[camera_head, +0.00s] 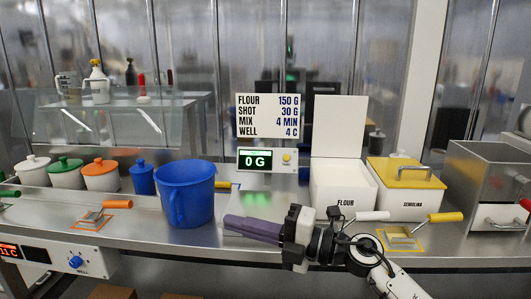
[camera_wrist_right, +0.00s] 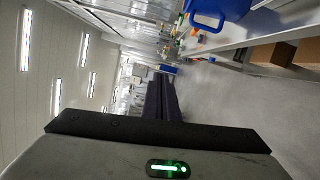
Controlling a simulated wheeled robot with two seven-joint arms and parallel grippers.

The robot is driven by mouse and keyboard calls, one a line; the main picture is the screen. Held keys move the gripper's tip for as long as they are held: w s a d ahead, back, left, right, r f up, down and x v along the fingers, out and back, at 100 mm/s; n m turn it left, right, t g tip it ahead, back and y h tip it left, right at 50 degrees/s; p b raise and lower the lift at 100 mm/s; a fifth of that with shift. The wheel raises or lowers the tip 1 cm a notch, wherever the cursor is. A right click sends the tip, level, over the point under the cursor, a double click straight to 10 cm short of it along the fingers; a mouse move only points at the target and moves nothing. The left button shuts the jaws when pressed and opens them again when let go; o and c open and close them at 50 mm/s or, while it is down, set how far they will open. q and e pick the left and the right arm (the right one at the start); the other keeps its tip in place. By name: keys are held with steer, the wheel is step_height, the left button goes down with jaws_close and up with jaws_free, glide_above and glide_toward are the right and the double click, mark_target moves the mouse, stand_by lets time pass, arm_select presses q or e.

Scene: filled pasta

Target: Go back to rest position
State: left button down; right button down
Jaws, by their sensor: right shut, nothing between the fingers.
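My right gripper (camera_head: 228,222) reaches in from the lower right in the head view, its dark purple fingers pointing left. The fingers are shut together with nothing between them. They hang in front of the steel counter, just right of the blue jug (camera_head: 187,195), with a small gap in the picture. In the right wrist view the closed fingers (camera_wrist_right: 165,95) show as one dark bar, with the blue jug (camera_wrist_right: 212,12) at the top. My left gripper is not in view.
A white flour bin (camera_head: 343,188) with its lid up and a yellow-lidded semolina box (camera_head: 405,190) stand behind the right arm. The scale display (camera_head: 268,160) reads 0 G. Several lidded pots (camera_head: 101,176) stand at left. A steel box (camera_head: 489,180) stands far right.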

steer(key=s+d+f+m+t+h, duration=0.3)
steer(key=d+f+m+h, duration=0.15)
steer(key=f+m, duration=0.35)
steer(key=s+d+f+m+t+h, duration=0.25)
steer(key=d+f+m+t, duration=0.2)
steer(key=f+m, duration=0.3)
steer(key=s+d+f+m+t+h, duration=0.2)
steer(key=d+f+m+h, duration=0.2)
steer(key=d+f+m, duration=0.35)
steer(key=s+d+f+m+g+h, duration=0.2)
steer(key=s+f+m+g, duration=0.1)
steer(key=s+f, duration=0.6)
steer(key=s+d+f+m+g+h, duration=0.1)
steer(key=s+d+f+m+g, duration=0.2)
steer(key=s+f, duration=0.6)
steer(key=s+m+g, duration=0.1)
steer(key=s+m, duration=0.1)
steer(key=s, duration=0.2)
steer(key=shift+s+d+f+h, duration=0.2)
steer(key=shift+s+d+h, duration=0.05)
steer(key=shift+h, duration=0.15)
